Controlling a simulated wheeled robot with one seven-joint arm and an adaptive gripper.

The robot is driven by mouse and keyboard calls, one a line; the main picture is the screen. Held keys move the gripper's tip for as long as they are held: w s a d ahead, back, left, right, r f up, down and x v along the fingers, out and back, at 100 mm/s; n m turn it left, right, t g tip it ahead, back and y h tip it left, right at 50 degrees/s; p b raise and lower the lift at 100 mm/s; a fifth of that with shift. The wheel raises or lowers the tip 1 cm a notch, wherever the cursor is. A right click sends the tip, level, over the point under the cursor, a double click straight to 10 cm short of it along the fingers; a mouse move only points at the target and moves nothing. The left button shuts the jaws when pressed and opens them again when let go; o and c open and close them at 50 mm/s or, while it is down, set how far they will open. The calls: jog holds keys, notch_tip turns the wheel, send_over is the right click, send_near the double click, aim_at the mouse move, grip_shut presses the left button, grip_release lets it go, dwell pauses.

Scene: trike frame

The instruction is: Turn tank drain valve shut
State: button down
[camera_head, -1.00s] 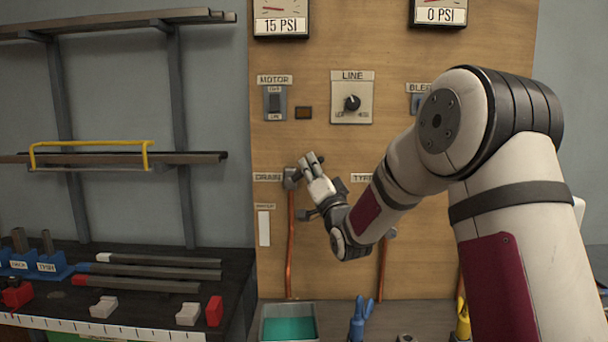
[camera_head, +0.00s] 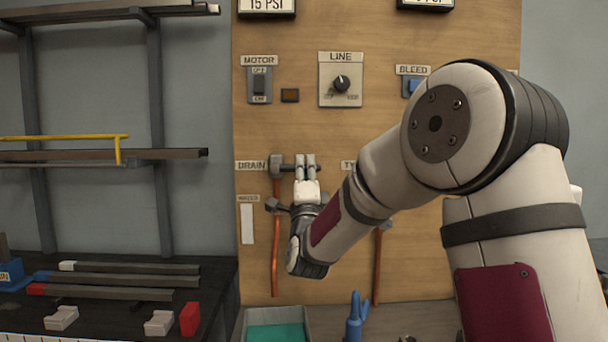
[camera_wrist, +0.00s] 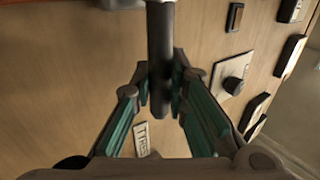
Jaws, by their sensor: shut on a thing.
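The drain valve (camera_head: 277,164) sits on the wooden panel beside the "DRAIN" label, at the top of a copper pipe (camera_head: 275,245). Its dark lever points to the right, about level, in the head view. My gripper (camera_head: 305,163) is at the lever, with its fingers pointing up. In the wrist view the dark, round lever (camera_wrist: 160,50) runs between the green-padded fingers of my gripper (camera_wrist: 160,82), which is shut on it. The fingers hide part of the lever in the head view.
Above are the motor switch (camera_head: 260,85), the line knob (camera_head: 340,83) and the bleed switch (camera_head: 415,86). A second copper pipe (camera_head: 378,265) runs down at the right. A shelf rack (camera_head: 100,155) stands at the left. A teal-lined tray (camera_head: 247,320) sits below.

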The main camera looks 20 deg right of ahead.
jog(key=shift+f, duration=0.2)
jog(key=c, duration=1.5)
grip_release()
jog(key=shift+r, duration=0.1)
jog(key=shift+c, duration=0.2)
jog(key=v, duration=1.2)
jog(key=shift+a, duration=0.1)
